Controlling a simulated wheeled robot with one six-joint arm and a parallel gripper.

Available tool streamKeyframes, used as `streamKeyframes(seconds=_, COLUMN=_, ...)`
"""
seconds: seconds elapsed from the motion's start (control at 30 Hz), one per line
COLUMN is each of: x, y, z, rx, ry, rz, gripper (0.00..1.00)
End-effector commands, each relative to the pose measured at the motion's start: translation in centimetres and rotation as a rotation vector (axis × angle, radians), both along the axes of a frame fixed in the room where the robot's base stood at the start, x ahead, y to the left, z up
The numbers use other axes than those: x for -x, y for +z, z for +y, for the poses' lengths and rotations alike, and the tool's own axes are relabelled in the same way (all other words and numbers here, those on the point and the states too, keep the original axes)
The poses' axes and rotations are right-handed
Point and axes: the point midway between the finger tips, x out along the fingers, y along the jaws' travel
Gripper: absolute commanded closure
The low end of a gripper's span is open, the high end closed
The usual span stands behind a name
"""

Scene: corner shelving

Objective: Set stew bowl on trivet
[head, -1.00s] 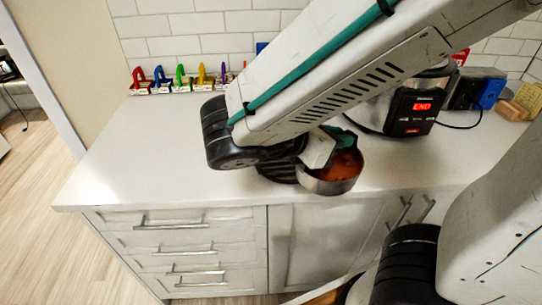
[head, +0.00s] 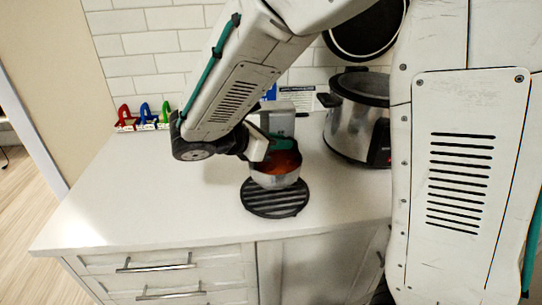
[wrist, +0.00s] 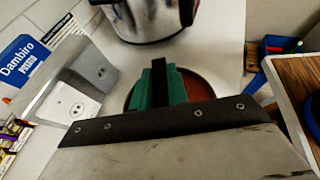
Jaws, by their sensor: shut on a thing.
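The stew bowl (head: 276,178) is a metal bowl with orange-red stew, and its rim and stew also show in the wrist view (wrist: 200,88). My gripper (head: 270,146), with green finger pads, is shut on the bowl's rim at its far left side. The bowl looks upright. The trivet (head: 274,206) is a round, dark slatted disc on the white counter. In the head view the bowl overlaps the trivet's back part; I cannot tell whether it touches it. The trivet does not show in the wrist view.
A steel slow cooker (head: 354,118) stands behind and right of the bowl. A grey box-shaped thing (wrist: 82,85) stands on the counter near the wall. Coloured letter-shaped items (head: 145,116) line the back left. The counter's left part (head: 130,190) is clear.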

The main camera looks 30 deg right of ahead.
Motion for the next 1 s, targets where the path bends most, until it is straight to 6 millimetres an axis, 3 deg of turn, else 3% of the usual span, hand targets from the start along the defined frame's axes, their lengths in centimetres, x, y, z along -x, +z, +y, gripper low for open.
streamKeyframes(seconds=0.2, x=0.2, y=-3.2, z=0.0, rx=0.002, ry=0.001, rz=0.005, gripper=1.0)
streamKeyframes(seconds=0.6, x=0.2, y=-3.8, z=0.0, rx=0.001, ry=0.0, rz=0.003, gripper=1.0)
streamKeyframes(seconds=0.63, x=0.2, y=-3.8, z=0.0, rx=0.0, ry=0.0, rz=0.003, gripper=0.78)
streamKeyframes(seconds=0.7, x=0.2, y=-3.8, z=0.0, rx=0.0, ry=0.0, rz=0.003, gripper=0.62)
streamKeyframes(seconds=1.0, x=0.2, y=-3.6, z=0.0, rx=0.0, ry=0.001, rz=0.002, gripper=0.62)
